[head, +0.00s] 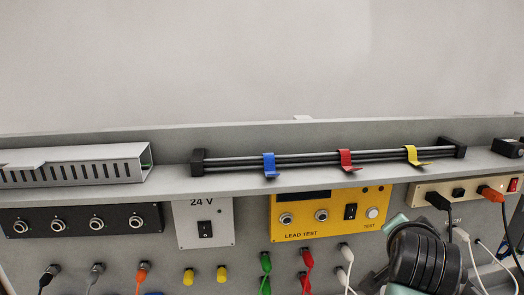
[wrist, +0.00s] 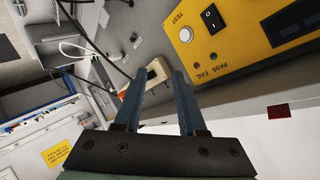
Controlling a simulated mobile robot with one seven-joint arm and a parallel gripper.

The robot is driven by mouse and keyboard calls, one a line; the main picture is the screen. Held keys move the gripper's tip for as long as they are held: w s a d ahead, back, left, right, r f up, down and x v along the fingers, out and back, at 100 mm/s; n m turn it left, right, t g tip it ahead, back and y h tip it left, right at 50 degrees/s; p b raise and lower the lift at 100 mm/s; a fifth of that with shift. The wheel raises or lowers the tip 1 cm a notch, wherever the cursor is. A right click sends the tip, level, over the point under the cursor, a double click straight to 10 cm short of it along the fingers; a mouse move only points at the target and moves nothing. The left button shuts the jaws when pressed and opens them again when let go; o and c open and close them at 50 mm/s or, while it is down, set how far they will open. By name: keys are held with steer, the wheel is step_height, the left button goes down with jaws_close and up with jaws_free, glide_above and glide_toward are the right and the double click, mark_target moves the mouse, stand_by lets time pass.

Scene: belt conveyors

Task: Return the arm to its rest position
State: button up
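My gripper (wrist: 157,85) shows in the wrist view with its two blue-grey fingers apart and nothing held between them. Beyond the fingertips, at a distance, a beige socket box (wrist: 157,71) shows in the gap. The yellow lead test box (wrist: 240,35) is at the upper right of that view, apart from the fingers. In the head view my dark, ringed arm (head: 425,255) is at the lower right, in front of the panel. The fingers cannot be made out there.
In the head view, a dark rail with blue (head: 269,165), red (head: 346,160) and yellow (head: 413,155) clips lies on the shelf. Below are the yellow test box (head: 330,232), a 24 V switch box (head: 205,215) and several hanging leads. White cables (head: 470,255) run close to my arm.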

steer(key=s+a+r+n+t, duration=0.2)
steer(key=a+r+n+t, duration=0.15)
steer(key=a+r, duration=0.55)
steer(key=s+a+r+n+t, duration=0.25)
steer(key=a+r+t, duration=0.35)
steer(key=r, duration=0.5)
steer(key=s+a+r+n+t+y, duration=0.6)
steer(key=s+a+r+n+t, duration=0.1)
steer(key=s+a+r, duration=0.6)
steer(key=shift+s+a+n, duration=0.3)
steer(key=shift+s+a, duration=0.2)
steer(key=shift+s, duration=0.05)
steer(key=shift+r, duration=0.1)
